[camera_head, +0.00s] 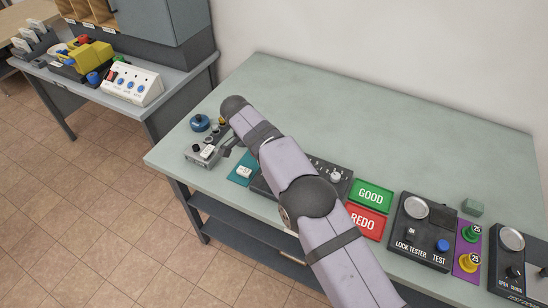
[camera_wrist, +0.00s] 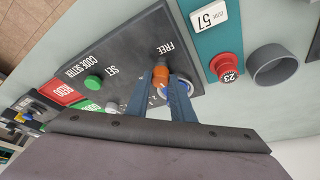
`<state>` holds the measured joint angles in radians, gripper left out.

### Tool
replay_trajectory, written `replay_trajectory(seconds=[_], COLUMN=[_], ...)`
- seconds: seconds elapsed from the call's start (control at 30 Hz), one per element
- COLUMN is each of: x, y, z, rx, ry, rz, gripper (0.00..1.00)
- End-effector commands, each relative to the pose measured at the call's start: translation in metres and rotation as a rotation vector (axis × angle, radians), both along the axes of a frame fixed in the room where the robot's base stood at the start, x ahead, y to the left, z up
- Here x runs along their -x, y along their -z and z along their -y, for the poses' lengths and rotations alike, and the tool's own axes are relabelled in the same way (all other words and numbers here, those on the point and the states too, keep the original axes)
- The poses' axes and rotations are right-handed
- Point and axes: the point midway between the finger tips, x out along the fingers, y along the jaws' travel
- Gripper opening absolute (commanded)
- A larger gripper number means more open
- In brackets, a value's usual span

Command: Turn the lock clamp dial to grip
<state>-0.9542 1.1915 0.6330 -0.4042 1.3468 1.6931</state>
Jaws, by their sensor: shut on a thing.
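The dark code setter panel (camera_wrist: 105,75) carries the words CODE SETTER, SET and FREE. An orange dial (camera_wrist: 161,74) sits on it beside the word FREE. My gripper (camera_wrist: 160,79) is shut on this dial, with one blue-grey finger on each side. A round blue and white part (camera_wrist: 176,84) is partly hidden behind a finger. A green button (camera_wrist: 93,83) and a grey knob (camera_wrist: 112,107) are on the same panel. In the head view my arm covers the middle of the panel (camera_head: 326,172) and hides the gripper's fingertips.
A teal mat (camera_wrist: 204,45) beside the panel holds a card reading 57 (camera_wrist: 208,17) and a red plug marked 23 (camera_wrist: 227,66). A grey cup (camera_wrist: 272,65) stands close by. GOOD (camera_head: 370,195) and REDO (camera_head: 363,221) plates lie right. The rear tabletop is clear.

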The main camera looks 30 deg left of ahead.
Motion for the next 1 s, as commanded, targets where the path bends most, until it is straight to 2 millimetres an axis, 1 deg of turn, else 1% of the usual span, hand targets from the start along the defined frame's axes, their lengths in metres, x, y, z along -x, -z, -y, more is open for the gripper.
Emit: replay_trajectory(seconds=[0.57, 0.6, 0.63, 0.67, 1.0], x=[0.0004, 0.0004, 0.0004, 0.0004, 0.0004], y=[0.0003, 0.0003, 0.0003, 0.0003, -0.0012], z=[-0.0007, -0.0007, -0.0007, -0.0007, -0.0010], rx=[-0.002, -0.002, -0.002, -0.002, -0.001], ry=[0.027, 0.027, 0.027, 0.027, 0.026], rz=[-0.002, -0.002, -0.002, -0.002, 0.000], gripper=[0.00, 0.28, 0.36, 0.40, 0.40])
